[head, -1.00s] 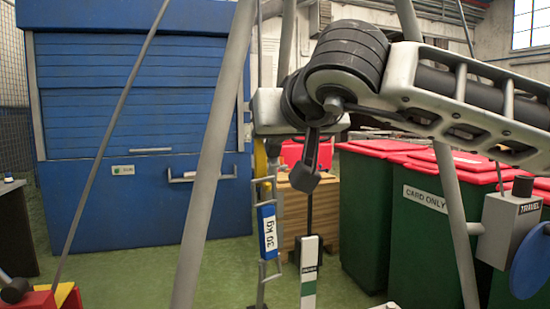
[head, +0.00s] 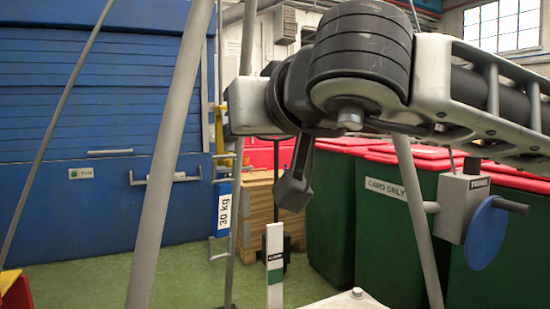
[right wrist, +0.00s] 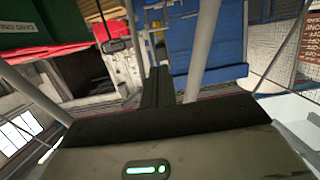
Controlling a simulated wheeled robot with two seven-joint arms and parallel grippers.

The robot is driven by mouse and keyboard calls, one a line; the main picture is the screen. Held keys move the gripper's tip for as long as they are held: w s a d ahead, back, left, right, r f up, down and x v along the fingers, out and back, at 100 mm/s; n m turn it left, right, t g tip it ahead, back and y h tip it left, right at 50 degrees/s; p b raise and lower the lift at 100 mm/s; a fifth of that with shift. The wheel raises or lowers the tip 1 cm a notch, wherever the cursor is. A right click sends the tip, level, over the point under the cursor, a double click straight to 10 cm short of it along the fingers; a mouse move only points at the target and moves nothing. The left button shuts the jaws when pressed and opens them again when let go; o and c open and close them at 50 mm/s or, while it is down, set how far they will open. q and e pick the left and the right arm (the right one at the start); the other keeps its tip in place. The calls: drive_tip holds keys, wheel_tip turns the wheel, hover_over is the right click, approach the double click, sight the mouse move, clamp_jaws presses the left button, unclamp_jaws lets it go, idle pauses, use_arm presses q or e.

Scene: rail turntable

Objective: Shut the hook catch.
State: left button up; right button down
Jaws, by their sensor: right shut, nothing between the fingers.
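I cannot make out the hook catch for certain in either view. My left gripper is out of view.
Slanted grey poles (head: 172,150) cross the foreground. A grey box (head: 465,206) with a blue disc (head: 487,220) stands at the right. A blue shutter (head: 90,100), a 30 kg tag (head: 223,208) and green bins (head: 335,215) with red lids lie behind. Green floor is open at lower left.

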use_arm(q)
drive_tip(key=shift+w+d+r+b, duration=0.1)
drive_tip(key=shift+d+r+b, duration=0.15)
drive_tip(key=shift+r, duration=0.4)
use_arm(e)
drive_tip(key=s+f, duration=0.1)
drive_tip(key=s+d+f, duration=0.1)
drive_tip(key=s, duration=0.1)
drive_tip(key=s+f, duration=0.1)
drive_tip(key=shift+s+d, duration=0.35)
drive_tip(key=shift+s, duration=0.05)
